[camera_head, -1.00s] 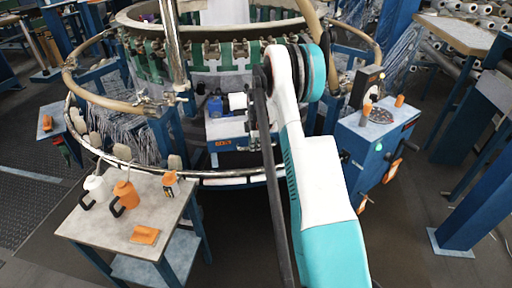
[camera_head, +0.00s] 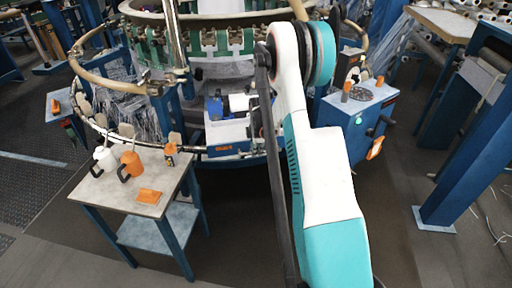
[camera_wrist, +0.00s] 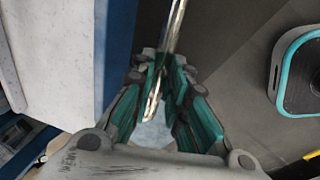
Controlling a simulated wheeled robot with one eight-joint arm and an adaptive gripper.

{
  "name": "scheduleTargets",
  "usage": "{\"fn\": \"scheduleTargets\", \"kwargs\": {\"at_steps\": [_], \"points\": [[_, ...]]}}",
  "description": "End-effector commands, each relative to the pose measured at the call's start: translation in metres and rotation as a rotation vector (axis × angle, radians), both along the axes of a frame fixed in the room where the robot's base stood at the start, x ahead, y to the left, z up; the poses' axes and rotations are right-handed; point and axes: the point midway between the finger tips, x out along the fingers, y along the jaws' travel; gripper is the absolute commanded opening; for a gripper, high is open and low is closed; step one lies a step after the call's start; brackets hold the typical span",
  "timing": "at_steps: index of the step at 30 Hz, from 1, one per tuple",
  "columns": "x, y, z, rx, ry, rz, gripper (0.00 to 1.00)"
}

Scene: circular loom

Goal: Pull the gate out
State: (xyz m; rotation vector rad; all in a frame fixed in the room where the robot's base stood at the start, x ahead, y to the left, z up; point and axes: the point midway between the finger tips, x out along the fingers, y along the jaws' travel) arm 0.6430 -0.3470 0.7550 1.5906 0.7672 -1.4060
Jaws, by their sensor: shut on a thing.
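In the wrist view my gripper (camera_wrist: 167,85) is closed around a thin, shiny metal bar (camera_wrist: 177,22), which seems to be part of the gate. The bar runs up from between the green-padded fingers to the top edge of the picture. In the head view my own arm hides the gripper and the held part. The circular loom (camera_head: 218,42) stands behind the arm, with a low metal rail (camera_head: 100,129) curving around its left front. I cannot tell where the gate meets the loom.
A small table (camera_head: 112,190) with a white can, an orange can and an orange block stands at left front. A blue cabinet (camera_head: 340,128) is right of my arm, and a blue post (camera_head: 468,150) stands farther right. Open floor (camera_head: 235,235) lies in front of the loom.

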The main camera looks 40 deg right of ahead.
Motion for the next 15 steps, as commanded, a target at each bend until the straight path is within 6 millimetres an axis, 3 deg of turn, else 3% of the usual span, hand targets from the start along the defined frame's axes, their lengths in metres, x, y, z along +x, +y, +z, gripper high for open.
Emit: {"fn": "scheduleTargets", "kwargs": {"at_steps": [9, 10, 12, 15], "points": [[-0.0053, 0.0024, -0.0014, 0.005, 0.011, 0.0, 0.0], [-0.0054, 0.0024, -0.0015, 0.005, 0.011, 0.0, 0.19], [-0.0053, 0.0024, -0.0016, 0.005, 0.01, 0.0, 0.35], [-0.0045, 0.002, -0.0014, 0.004, 0.008, 0.0, 0.35]]}}
